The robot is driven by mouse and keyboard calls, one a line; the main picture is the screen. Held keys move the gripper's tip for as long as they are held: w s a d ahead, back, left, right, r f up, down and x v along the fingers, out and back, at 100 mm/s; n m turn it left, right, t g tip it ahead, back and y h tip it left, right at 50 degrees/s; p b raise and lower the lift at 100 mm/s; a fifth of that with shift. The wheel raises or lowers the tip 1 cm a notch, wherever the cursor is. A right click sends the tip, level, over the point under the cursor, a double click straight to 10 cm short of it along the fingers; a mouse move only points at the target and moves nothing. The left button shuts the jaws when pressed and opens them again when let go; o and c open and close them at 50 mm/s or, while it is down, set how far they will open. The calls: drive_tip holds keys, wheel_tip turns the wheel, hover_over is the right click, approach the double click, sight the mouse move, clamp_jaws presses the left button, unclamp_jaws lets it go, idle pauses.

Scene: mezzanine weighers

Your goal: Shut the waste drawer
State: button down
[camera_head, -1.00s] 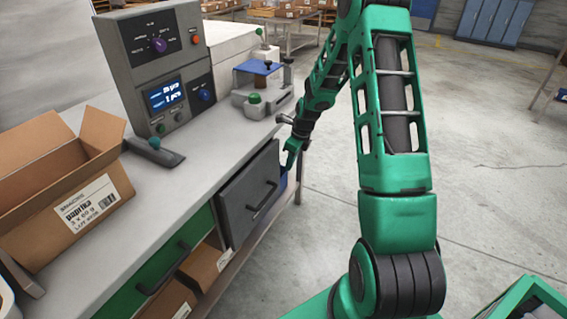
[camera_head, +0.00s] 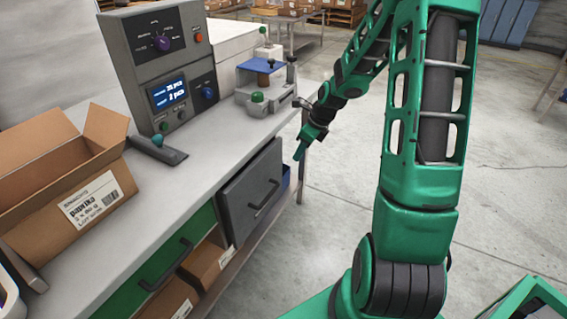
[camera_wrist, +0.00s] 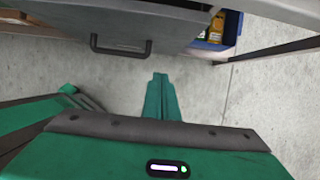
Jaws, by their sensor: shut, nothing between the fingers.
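The drawer with a grey front (camera_head: 250,190) and a dark bar handle (camera_head: 264,200) is under the bench top, right of a green drawer front (camera_head: 165,265). The grey front appears to stand a little out from the bench, with a dark gap along its upper edge; how far is hard to tell. No waste label is readable. My gripper (camera_head: 299,156) is shut and empty, beside the grey drawer's far right end and apart from it. In the wrist view the grey front (camera_wrist: 75,22) and its handle (camera_wrist: 120,46) lie beyond my closed fingertips (camera_wrist: 159,77).
A blue bin (camera_head: 286,178) with yellow items sits behind the grey drawer. The bench (camera_head: 80,245) carries an open carton (camera_head: 85,185), a control panel (camera_head: 165,70) and a small device (camera_head: 262,90). Floor to the right is open; a green-edged container (camera_head: 525,295) stands at lower right.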

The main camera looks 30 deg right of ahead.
sight(280, 166)
drive_tip(key=shift+w+a+f, duration=0.7)
drive_tip(key=shift+w+f, duration=0.35)
drive_tip(key=shift+f, duration=0.5)
drive_tip(key=shift+w+a+f, duration=0.7)
drive_tip(key=shift+w+f, duration=0.4)
drive_tip(key=shift+f, duration=0.45)
drive_tip(key=shift+w+a+f, duration=0.7)
drive_tip(key=shift+w+f, duration=0.35)
drive_tip(key=shift+f, duration=0.5)
